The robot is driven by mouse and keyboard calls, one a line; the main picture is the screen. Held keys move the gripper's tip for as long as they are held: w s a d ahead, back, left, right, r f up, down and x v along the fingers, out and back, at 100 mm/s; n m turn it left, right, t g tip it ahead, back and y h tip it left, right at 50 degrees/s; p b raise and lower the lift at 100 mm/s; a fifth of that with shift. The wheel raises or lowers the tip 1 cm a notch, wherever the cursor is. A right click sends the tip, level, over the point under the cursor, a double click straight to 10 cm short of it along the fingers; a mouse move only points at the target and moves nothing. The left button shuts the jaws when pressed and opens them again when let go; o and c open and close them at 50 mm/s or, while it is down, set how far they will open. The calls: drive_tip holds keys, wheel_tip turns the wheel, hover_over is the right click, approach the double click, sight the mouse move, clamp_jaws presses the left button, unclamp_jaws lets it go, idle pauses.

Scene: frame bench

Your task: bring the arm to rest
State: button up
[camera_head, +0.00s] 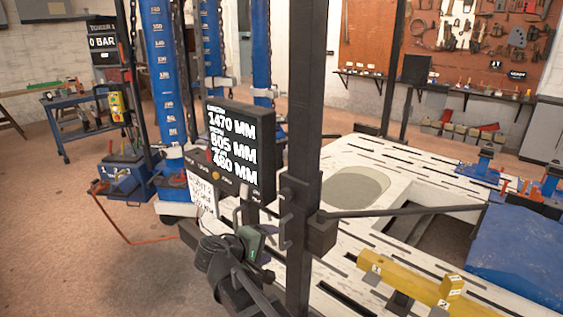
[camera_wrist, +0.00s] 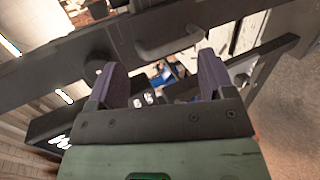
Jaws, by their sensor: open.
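My gripper (camera_wrist: 162,78) is open in the wrist view, with its two purple finger pads spread apart and nothing between them. Behind the gap are a dark bar with a handle and small blue and white shapes that I cannot make out. In the head view my arm's dark wrist and green gripper body (camera_head: 251,243) are at the lower middle, close to a dark upright post (camera_head: 305,130). The fingertips are mostly hidden there. I cannot tell whether the gripper touches the post or its hooks.
A black display (camera_head: 232,145) reading 1470, 805 and 460 MM hangs just above my arm. The slotted white bench (camera_head: 385,160) lies behind the post, with a yellow beam (camera_head: 410,284) and a blue cover (camera_head: 515,255) at right. Open floor (camera_head: 60,240) is at left.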

drive_tip(key=s+d+f+m+g+y, duration=0.3)
drive_tip(key=s+d, duration=0.1)
drive_tip(key=d, duration=0.4)
drive_tip(key=s+d+f+m+g+y, duration=0.3)
drive_tip(key=s+d, duration=0.2)
drive_tip(key=d, duration=0.3)
drive_tip(key=s+d+f+m+g+y, duration=0.3)
drive_tip(key=s+d+f+m, duration=0.1)
drive_tip(key=d, duration=0.4)
drive_tip(key=shift+s+d+g, duration=0.15)
drive_tip(key=shift+s+g, duration=0.05)
drive_tip(key=shift+g, duration=0.1)
